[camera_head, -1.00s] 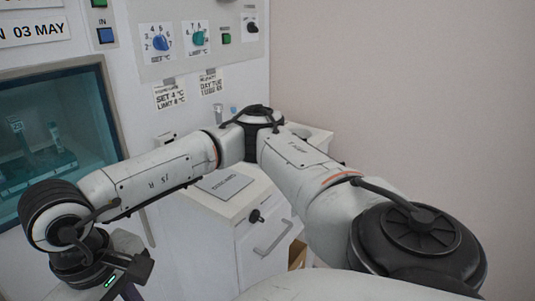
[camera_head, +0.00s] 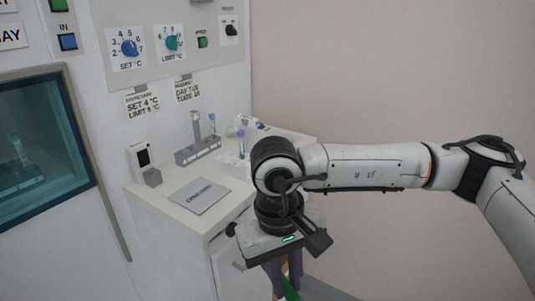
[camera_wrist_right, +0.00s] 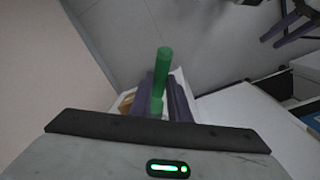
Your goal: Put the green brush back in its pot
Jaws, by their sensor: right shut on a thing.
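My right gripper (camera_head: 283,272) hangs in front of the white cabinet in the head view, its dark fingers pointing down. It is shut on the green brush (camera_head: 290,288), whose green end shows below at the picture's bottom edge. In the right wrist view the green handle (camera_wrist_right: 162,68) stands out from between the dark fingers (camera_wrist_right: 166,98); the brush's other end is hidden. I cannot make out the pot in either view. My left gripper is not in the head view.
The white cabinet top (camera_head: 165,195) holds a grey clipboard-like plate (camera_head: 200,196), a grey tube rack (camera_head: 198,150) and a small white device (camera_head: 142,160). A panel with knobs (camera_head: 129,48) is behind. A glass-fronted chamber (camera_head: 40,150) is at left. A brownish object (camera_wrist_right: 126,102) lies beyond the fingers.

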